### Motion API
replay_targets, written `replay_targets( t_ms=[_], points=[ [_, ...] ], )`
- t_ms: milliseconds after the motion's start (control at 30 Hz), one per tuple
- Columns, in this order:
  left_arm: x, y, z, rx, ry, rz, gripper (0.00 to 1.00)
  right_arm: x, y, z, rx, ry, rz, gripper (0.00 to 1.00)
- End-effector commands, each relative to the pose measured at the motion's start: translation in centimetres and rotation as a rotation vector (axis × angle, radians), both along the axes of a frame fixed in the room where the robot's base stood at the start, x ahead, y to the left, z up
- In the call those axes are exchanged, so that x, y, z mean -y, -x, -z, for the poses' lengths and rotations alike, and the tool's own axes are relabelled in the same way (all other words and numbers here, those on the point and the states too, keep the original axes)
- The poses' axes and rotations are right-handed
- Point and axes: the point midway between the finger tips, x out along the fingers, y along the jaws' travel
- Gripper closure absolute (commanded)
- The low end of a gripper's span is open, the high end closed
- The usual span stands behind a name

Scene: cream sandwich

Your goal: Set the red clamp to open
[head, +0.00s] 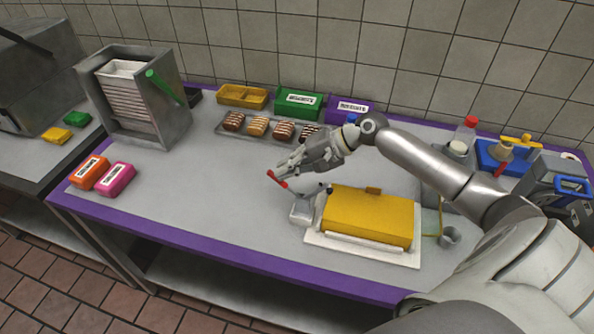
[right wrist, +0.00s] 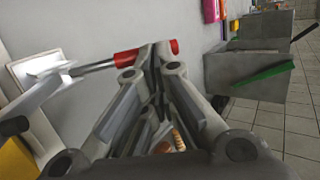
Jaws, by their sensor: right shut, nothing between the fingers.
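The red clamp's lever (head: 276,180) has a red handle and a metal rod that runs down to a pale block at the left corner of the white board. My right gripper (head: 283,174) is right at the red handle, with its fingers shut and nothing held between them. In the right wrist view the red handle (right wrist: 126,57) shows on both sides of my shut fingertips (right wrist: 156,58), which hide its middle. I cannot tell whether they touch it. The metal rod points toward the pale block at left. My left gripper is not in view.
A yellow block (head: 367,216) lies on the white board (head: 362,250), right of the clamp. Behind my right gripper is a tray of striped pastries (head: 257,126). A metal rack (head: 133,95) and orange and pink boxes stand left. The counter left of the clamp is clear.

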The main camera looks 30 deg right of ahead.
Motion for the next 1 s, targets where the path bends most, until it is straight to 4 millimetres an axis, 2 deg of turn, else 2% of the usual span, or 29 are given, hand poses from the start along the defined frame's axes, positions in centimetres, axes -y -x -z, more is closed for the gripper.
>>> replay_targets(
  t_ms=[100, 300, 1000],
  points=[
    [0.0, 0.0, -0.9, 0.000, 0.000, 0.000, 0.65, -0.5, -0.6, 0.0, 0.001, -0.002, 0.001, 1.00],
    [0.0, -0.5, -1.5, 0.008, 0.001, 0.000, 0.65, -1.0, -1.2, 0.8, 0.000, -0.001, 0.001, 1.00],
    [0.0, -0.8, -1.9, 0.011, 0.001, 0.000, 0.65, -1.4, -1.8, 1.7, 0.001, 0.001, 0.000, 1.00]
  ],
)
